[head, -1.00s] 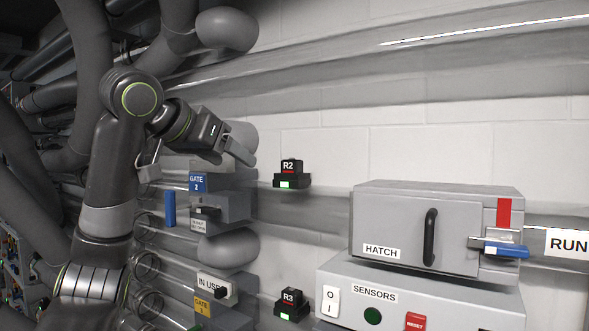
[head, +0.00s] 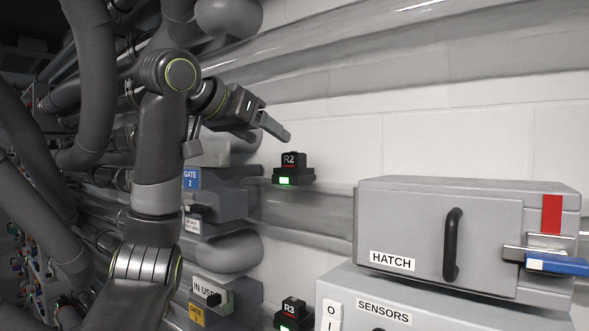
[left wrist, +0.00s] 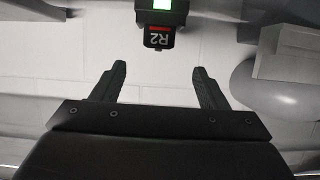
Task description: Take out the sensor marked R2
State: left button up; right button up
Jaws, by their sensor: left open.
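The sensor marked R2 (head: 290,161) is a small black block with a red stripe. It sits in a black socket (head: 293,178) with a lit green light, on the clear tube along the wall. In the left wrist view the R2 sensor (left wrist: 158,38) appears upside down, ahead of and between the fingertips. My left gripper (head: 284,136) is just above and beside the sensor in the head view. In the left wrist view the left gripper (left wrist: 161,68) is open and empty, its fingers apart from the sensor. My right gripper is not in view.
A grey hatch box (head: 430,225) with a black handle stands at the right, above the sensors box (head: 385,300). The R3 sensor (head: 291,306) is below R2. The gate 2 box (head: 225,195) is left of R2.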

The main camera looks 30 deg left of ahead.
aim_at(294, 156)
pick_arm(q)
jog(key=p+x, duration=0.1)
jog(key=x, duration=0.4)
jog(key=shift+a+r+p, duration=0.15)
jog(key=shift+p, duration=0.15)
jog(key=shift+w, duration=0.15)
jog(key=shift+w+p, duration=0.3)
jog(key=shift+p, duration=0.15)
jog(key=p+x, duration=0.1)
jog(key=x, duration=0.2)
jog(key=p+x, duration=0.1)
jog(key=shift+d+f+p, duration=0.3)
jog(key=shift+f, duration=0.05)
jog(key=shift+w+f, duration=0.2)
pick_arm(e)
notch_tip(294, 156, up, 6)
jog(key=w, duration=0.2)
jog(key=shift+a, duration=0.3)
pick_arm(q)
jog(key=shift+s, duration=0.1)
jog(key=shift+c, duration=0.2)
